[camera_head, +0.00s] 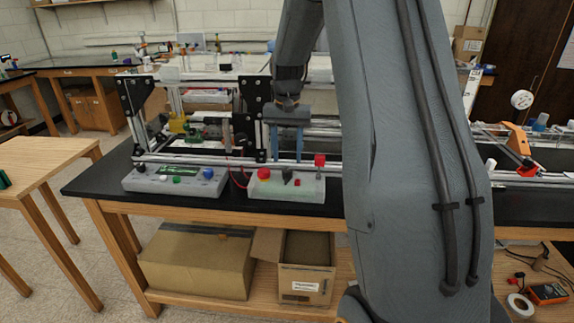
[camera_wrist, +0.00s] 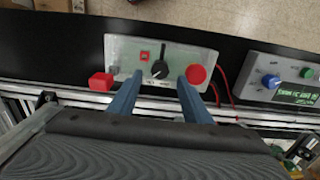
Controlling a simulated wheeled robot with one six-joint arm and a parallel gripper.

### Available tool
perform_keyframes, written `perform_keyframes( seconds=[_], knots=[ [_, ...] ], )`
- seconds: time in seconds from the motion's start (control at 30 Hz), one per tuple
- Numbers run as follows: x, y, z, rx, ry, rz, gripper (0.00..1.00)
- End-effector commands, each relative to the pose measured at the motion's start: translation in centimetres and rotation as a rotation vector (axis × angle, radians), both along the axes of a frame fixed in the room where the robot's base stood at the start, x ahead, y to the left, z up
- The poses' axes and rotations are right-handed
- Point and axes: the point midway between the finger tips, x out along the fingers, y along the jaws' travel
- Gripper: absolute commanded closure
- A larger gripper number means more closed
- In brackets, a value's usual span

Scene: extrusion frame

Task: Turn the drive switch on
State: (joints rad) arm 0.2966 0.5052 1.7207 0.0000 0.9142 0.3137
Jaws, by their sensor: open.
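A pale grey control box (camera_head: 312,190) stands at the front of the black bench. It carries a black knob with a pointer (camera_wrist: 159,68), a small red switch (camera_wrist: 145,56) and a round red button (camera_wrist: 196,73). No readable label shows which control is the drive switch. In the head view the black knob (camera_head: 287,175) is between the round red button (camera_head: 263,173) and the small red switch (camera_head: 297,182). My gripper (camera_head: 286,160) is open and empty, pointing down above the box. In the wrist view its blue fingertips (camera_wrist: 160,77) are apart, one to each side of the knob.
A red block (camera_wrist: 101,82) is at the box's left end in the wrist view. A second grey box with a display (camera_head: 175,181) stands beside it. The aluminium extrusion frame (camera_head: 200,158) runs close behind both boxes. Red cables (camera_wrist: 226,75) lie between the boxes.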

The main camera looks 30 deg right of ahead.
Motion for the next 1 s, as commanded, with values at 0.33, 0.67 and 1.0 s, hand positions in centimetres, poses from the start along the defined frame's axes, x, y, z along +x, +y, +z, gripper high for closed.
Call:
perform_keyframes(
  seconds=[0.33,0.67,1.0],
  knots=[
    [0.0,0.0,3.5,-0.001,-0.001,0.0,0.56],
    [0.0,0.0,3.6,0.0,0.0,0.0,0.56],
    [-1.6,2.3,2.9,-0.002,-0.008,0.057,0.56]
  ],
)
